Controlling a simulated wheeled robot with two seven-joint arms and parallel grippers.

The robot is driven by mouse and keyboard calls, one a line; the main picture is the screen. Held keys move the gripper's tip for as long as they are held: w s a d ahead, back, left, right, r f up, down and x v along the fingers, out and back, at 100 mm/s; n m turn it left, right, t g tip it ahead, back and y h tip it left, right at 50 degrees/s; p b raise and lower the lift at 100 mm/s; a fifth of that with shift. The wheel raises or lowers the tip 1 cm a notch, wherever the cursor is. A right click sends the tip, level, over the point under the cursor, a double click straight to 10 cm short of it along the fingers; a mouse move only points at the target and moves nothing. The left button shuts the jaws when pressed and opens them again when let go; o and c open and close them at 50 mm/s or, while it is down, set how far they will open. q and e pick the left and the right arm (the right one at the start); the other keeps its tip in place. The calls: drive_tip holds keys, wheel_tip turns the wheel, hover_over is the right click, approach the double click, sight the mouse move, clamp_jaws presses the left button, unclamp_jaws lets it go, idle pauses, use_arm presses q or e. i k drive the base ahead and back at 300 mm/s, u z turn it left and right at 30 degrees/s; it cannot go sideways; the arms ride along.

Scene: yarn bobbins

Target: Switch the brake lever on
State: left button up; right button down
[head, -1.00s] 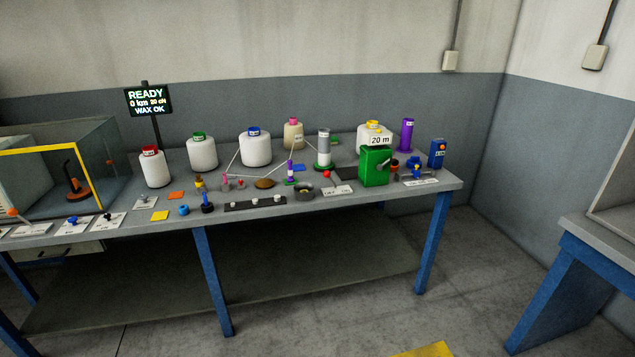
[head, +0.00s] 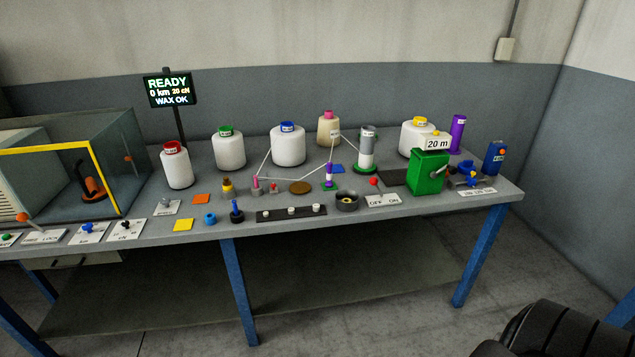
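A small lever with a red ball knob (head: 374,182) stands on a white plate (head: 383,201) marked OFF and ON, near the front edge of the bench. Its knob is at the left, OFF side of the plate. No marking that says brake is readable. Another lever with an orange knob (head: 22,217) stands at the far left, by a plate whose text ends in LOCK. Neither gripper is in view, so whether they are open or shut is hidden.
White bobbins (head: 288,146) with thread line the back. A black part of my arm shows at lower right.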

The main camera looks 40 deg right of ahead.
sight(374, 181)
drive_tip(key=z, duration=0.15)
drive_tip(key=i, duration=1.15)
drive_tip(key=z, duration=0.65)
